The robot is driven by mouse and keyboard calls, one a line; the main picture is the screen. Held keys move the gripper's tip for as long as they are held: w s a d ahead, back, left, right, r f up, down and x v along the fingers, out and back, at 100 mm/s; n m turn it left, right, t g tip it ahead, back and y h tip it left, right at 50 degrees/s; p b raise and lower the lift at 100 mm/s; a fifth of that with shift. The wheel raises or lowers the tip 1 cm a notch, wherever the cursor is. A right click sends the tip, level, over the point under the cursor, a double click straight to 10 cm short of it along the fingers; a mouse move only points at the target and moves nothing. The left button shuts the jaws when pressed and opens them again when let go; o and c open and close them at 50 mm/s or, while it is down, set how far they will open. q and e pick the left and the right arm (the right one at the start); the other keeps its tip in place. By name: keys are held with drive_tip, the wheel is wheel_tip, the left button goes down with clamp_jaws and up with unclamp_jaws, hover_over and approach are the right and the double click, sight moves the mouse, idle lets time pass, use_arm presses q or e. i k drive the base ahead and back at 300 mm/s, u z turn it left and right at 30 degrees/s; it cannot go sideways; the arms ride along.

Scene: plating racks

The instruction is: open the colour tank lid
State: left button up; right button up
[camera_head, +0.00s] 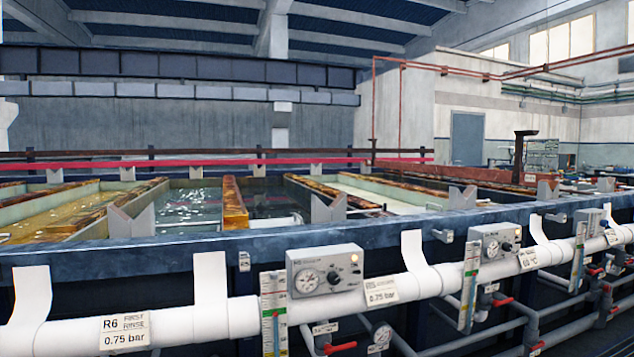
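A row of open tanks stands behind a blue front rail (200,243). At the left is a tank with yellowish liquid (45,215), then a tank with dark clear liquid (275,205) and one with pale liquid (385,197). A long reddish-brown surface (450,173) lies at the back right; I cannot tell whether it is the colour tank lid. No label reading "colour" is legible. Neither of my grippers is in view.
Grey gauge boxes (326,270), level gauges (274,312) and red-handled valves (340,348) stick out. A dark T-topped post (519,157) rises at the right.

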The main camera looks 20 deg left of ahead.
sight(278, 220)
drive_tip(key=z, duration=0.95)
drive_tip(key=i, duration=1.2)
drive_tip(key=u, duration=0.3)
